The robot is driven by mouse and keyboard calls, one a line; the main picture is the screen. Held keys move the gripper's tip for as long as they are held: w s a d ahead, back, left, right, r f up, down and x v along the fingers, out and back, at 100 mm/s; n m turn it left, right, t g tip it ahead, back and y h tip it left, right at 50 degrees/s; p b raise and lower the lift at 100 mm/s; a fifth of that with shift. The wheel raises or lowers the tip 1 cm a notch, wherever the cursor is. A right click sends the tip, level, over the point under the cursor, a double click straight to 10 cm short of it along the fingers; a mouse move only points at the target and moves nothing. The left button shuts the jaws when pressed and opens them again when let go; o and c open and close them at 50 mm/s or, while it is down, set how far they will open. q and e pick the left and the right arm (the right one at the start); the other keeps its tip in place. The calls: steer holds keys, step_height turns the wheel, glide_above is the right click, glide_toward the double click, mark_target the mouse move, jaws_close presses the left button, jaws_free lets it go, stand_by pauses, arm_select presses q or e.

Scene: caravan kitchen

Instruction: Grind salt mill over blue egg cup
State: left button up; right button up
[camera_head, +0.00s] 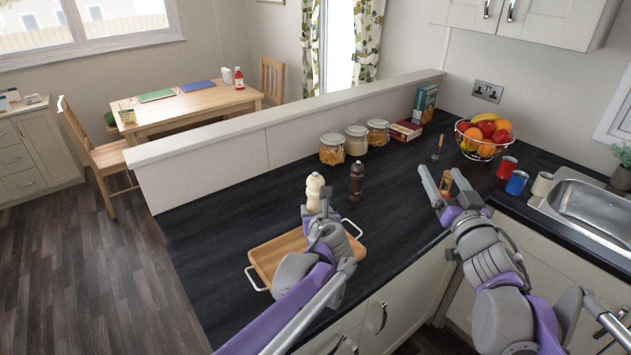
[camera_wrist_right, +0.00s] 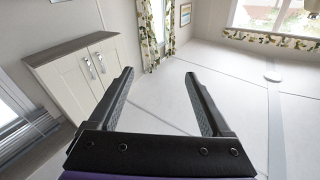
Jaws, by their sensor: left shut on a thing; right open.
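The cream salt mill (camera_head: 314,182) stands upright or is held upright over the counter, behind the far edge of the tray. My left gripper (camera_head: 316,208) is shut on its lower part, and the gripper hides the mill's base. The blue egg cup (camera_head: 517,183) stands on the counter at the right, between a red cup (camera_head: 507,167) and a beige cup (camera_head: 542,184). My right gripper (camera_head: 440,172) is open, left of the cups. In the right wrist view its two fingers (camera_wrist_right: 160,90) are apart with nothing between them.
A dark mill (camera_head: 356,182) stands just right of the salt mill. A wooden tray (camera_head: 268,258) lies in front. A small amber object (camera_head: 446,184) shows between my right fingers in the head view. Jars (camera_head: 356,140), a fruit bowl (camera_head: 483,147) and the sink (camera_head: 590,210) border the counter.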

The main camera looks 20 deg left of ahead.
steer(key=w+a+n+g+y, duration=0.3)
steer(key=a+n+y, duration=0.1)
steer(key=a+y, duration=0.3)
steer(key=n+g+y, duration=0.5)
steer(key=n+g, duration=0.1)
steer(key=g, duration=0.6)
glide_toward(324, 184)
steer(key=a, duration=0.4)
steer(key=w+a, duration=0.1)
steer(key=a, duration=0.3)
steer(key=w+a, duration=0.1)
steer(key=a, duration=0.3)
steer(key=shift+r, duration=0.25)
jaws_close()
steer(key=shift+m+t+h, duration=0.3)
steer(key=shift+m, duration=0.1)
